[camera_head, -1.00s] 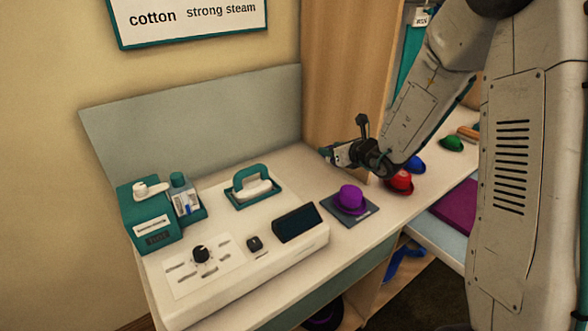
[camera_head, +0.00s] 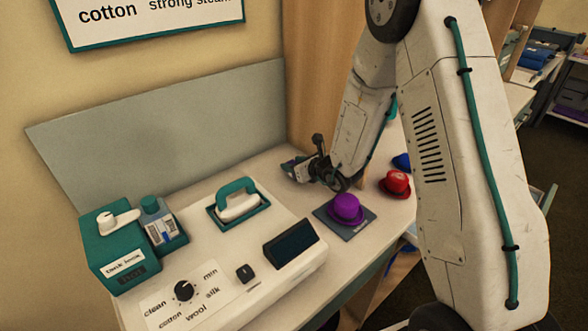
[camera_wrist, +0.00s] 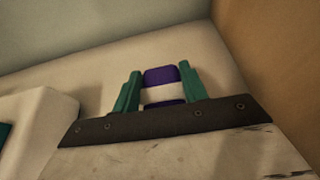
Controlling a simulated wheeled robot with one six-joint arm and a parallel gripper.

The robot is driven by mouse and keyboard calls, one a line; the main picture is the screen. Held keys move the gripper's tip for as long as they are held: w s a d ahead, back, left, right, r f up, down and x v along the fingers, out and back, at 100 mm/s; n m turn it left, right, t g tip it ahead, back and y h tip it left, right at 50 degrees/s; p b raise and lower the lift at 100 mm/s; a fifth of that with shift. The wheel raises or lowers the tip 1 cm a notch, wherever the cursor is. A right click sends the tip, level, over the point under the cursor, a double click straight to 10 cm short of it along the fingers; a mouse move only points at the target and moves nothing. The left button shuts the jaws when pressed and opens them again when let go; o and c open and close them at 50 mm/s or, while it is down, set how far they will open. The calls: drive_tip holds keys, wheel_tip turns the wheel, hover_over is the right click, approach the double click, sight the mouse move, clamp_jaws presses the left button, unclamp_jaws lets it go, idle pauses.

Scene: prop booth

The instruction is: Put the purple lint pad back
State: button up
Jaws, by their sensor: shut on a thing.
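The purple lint pad (camera_wrist: 161,76) has a purple top and a white band and shows in the wrist view between two teal fingers. My gripper (camera_wrist: 161,88) is shut on it. In the head view my gripper (camera_head: 290,168) is low over the back of the counter, near the wooden side panel and behind the purple hat. I cannot tell whether the pad touches the counter. In the head view the pad is too small and covered to make out clearly.
A purple hat (camera_head: 346,208) sits on a dark square mat (camera_head: 330,221). A red hat (camera_head: 396,184) is to its right. A white control console (camera_head: 215,285) with a teal-handled iron (camera_head: 238,207) and a teal box (camera_head: 120,252) fill the left. Bare counter lies around my gripper.

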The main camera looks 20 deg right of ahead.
drive_tip(key=shift+f, duration=0.95)
drive_tip(key=shift+f, duration=0.1)
drive_tip(key=o, duration=1)
